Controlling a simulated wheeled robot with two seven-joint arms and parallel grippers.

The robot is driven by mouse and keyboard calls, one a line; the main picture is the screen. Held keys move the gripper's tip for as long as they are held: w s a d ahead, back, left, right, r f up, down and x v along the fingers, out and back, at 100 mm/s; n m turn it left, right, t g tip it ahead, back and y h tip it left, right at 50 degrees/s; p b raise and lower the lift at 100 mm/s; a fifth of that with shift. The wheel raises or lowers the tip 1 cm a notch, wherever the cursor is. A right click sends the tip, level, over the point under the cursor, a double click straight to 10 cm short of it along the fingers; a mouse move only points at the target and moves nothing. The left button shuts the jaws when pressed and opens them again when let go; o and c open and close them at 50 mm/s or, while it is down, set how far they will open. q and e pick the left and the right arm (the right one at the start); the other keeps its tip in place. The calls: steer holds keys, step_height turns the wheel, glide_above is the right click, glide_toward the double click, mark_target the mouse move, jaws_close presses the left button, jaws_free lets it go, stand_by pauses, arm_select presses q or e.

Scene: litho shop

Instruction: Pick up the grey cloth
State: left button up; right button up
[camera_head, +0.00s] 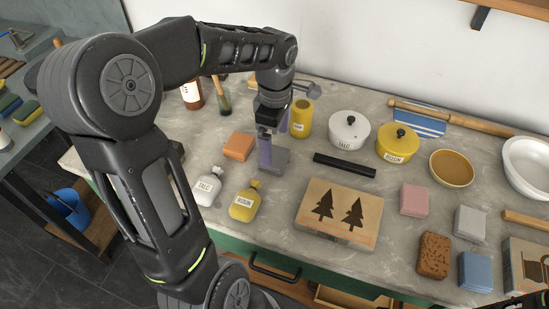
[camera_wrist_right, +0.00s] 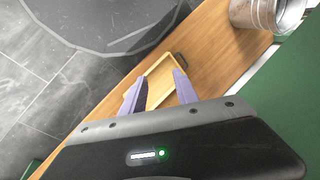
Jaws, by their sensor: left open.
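A second, lighter grey block (camera_head: 470,223) lies at the right, between a pink and a blue one. My right gripper (camera_wrist_right: 160,76) shows in the right wrist view, open and empty, above a wooden surface with a small wooden tray (camera_wrist_right: 161,84).
A print block with trees (camera_head: 340,212) and a black bar (camera_head: 344,165) lie to the right.

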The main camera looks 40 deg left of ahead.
mark_target(274, 156)
arm_select(q)
steer(key=shift+f, duration=0.1)
step_height(274, 156, down, 5)
steer(key=shift+p, duration=0.55)
steer(key=shift+c, duration=0.4)
steer(key=c, duration=1.3)
